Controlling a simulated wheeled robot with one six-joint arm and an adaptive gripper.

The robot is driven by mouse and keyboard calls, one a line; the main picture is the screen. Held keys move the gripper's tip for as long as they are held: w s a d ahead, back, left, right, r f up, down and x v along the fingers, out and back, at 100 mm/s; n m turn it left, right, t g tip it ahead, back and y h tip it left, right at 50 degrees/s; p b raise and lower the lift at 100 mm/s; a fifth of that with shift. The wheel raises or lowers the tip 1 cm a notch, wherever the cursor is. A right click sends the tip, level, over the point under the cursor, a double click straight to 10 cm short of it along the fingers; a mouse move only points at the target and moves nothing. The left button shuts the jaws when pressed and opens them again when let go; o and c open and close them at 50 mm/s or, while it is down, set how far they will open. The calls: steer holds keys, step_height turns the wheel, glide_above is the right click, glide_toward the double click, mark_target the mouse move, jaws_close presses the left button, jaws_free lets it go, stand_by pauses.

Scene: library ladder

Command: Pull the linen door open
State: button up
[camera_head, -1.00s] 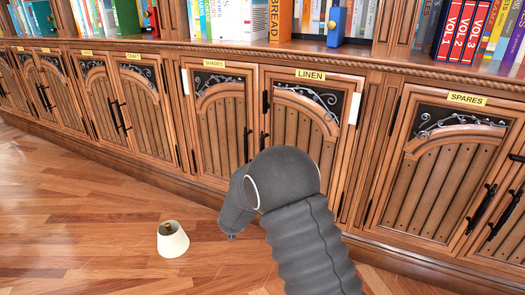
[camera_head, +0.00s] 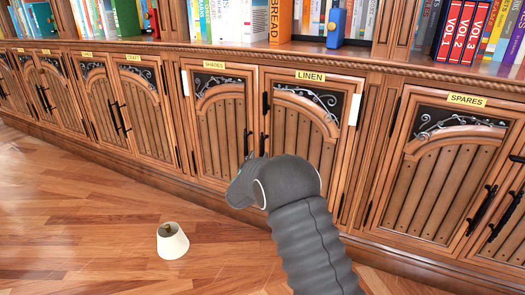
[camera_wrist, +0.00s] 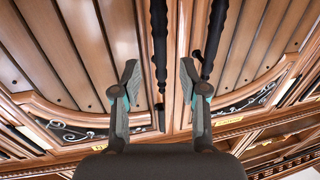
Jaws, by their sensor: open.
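The linen door (camera_head: 304,125) is a brown plank door under a yellow LINEN label (camera_head: 310,76), and it looks shut. Its black bar handle (camera_head: 264,139) is at its left edge, partly hidden by my arm. In the wrist view, which is upside down, the linen handle (camera_wrist: 159,45) runs between the spread fingers of my gripper (camera_wrist: 158,75). The fingers are open, with a gap on each side of the handle. In the head view, my wrist hides the fingers.
The shades door (camera_head: 222,125) stands shut on the left, its handle (camera_wrist: 212,40) close beside my right-hand finger in the wrist view. The spares door (camera_head: 440,180) is to the right. A small cream shade (camera_head: 172,241) sits on the clear wooden floor.

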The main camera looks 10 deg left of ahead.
mark_target(262, 150)
steer(key=shift+w+d, duration=0.25)
steer(key=shift+w, duration=1.35)
steer(key=shift+w+d, duration=0.2)
steer(key=shift+w, duration=1.35)
jaws_close()
